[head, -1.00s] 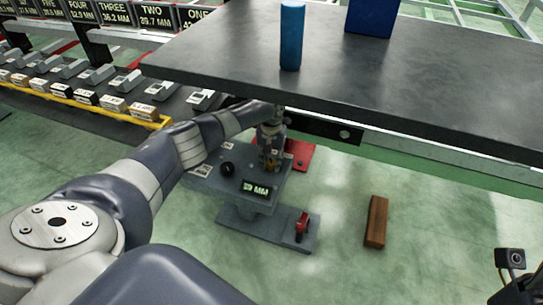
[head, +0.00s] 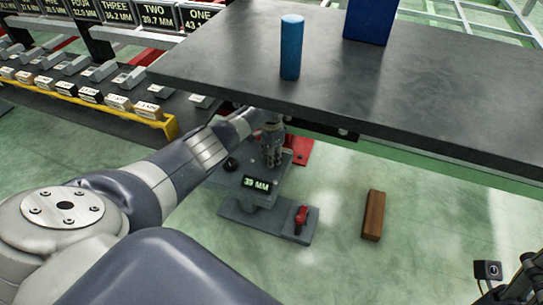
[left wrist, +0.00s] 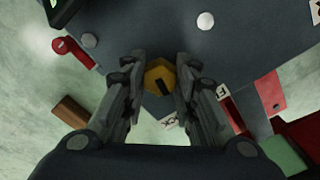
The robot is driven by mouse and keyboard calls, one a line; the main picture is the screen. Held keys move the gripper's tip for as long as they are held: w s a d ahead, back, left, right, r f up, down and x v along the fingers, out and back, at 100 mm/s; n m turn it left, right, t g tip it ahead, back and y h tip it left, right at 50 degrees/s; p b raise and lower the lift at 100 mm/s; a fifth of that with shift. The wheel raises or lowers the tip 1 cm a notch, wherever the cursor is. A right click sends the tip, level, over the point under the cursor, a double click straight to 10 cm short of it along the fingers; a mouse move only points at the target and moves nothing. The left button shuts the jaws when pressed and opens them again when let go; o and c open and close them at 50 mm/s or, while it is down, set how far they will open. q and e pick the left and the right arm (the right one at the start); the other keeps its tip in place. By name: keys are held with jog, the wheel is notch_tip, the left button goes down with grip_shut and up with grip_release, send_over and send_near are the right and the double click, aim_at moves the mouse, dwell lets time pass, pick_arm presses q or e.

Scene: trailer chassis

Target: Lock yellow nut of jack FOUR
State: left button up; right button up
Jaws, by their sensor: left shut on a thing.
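The grey jack (head: 236,186) stands on the floor below the dark deck, with a lit display (head: 257,184) reading 39 MM. In the left wrist view the yellow nut (left wrist: 160,77), with a dark slot in its face, sits between the two fingers of my left gripper (left wrist: 159,84). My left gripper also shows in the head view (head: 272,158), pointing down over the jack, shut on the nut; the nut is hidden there. I cannot read a jack number. Dark parts at the lower right edge (head: 525,282) seem to belong to my right arm.
A red lever (head: 301,217) sits on the jack's foot; it also shows in the wrist view (left wrist: 72,52). A brown block (head: 374,215) lies on the floor to the right. The dark deck (head: 400,90) overhangs close above my gripper and carries a blue cylinder (head: 291,48).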

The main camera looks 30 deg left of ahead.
pick_arm(q)
jog(key=m, duration=0.6)
jog(key=shift+m, duration=0.3)
dwell(0.4)
jog(key=o, duration=1)
jog(key=shift+o, duration=0.2)
jog(key=shift+r, duration=0.1)
notch_tip(320, 180, up, 12)
jog(key=shift+f, duration=0.2)
